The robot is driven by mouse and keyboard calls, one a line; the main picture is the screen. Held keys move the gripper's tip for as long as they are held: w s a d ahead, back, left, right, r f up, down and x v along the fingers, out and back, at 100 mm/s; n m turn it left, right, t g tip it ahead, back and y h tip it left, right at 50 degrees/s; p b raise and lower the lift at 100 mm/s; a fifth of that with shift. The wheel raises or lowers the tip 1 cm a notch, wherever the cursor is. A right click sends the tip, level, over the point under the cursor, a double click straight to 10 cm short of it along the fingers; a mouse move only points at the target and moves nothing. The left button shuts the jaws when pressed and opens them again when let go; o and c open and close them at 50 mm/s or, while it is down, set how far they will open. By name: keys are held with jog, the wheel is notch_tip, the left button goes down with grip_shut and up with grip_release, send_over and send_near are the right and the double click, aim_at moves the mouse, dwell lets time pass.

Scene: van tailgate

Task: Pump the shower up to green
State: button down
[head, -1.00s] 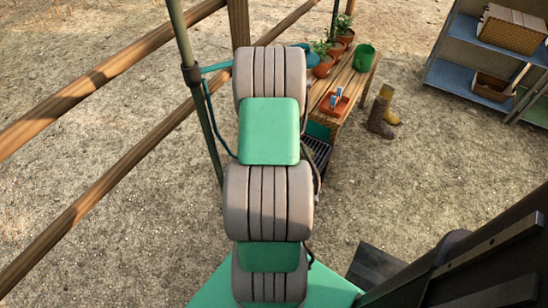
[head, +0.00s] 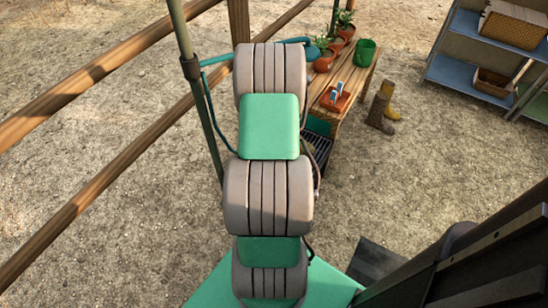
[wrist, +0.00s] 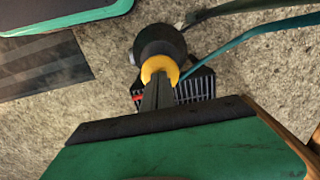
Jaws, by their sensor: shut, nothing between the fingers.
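In the wrist view my gripper (wrist: 158,84) is shut and empty, pointing down at a round black part with a yellow ring (wrist: 158,62). This looks like the shower pump's top. The fingertips overlap the ring in the picture; I cannot tell whether they touch. A teal hose (wrist: 250,35) runs from beside it to the upper right. In the head view a green pole (head: 203,110) with a dark collar stands left of my arm, with a teal hose (head: 213,62) by it. My arm hides the pump and gripper there. I see no readable gauge or green mark.
A wooden bench (head: 352,78) with potted plants, a green pot (head: 365,53) and an orange tray (head: 336,101) stands right of my arm. Boots (head: 381,112) stand beside it. A wooden rail fence (head: 90,95) runs along the left.

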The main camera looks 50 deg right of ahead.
jog(key=shift+f+b, duration=0.95)
jog(key=shift+f, duration=0.8)
jog(key=shift+r+p, duration=2)
jog(key=shift+r, duration=0.6)
notch_tip(320, 180, up, 6)
jog(key=p, duration=0.4)
jog(key=shift+p, duration=0.3)
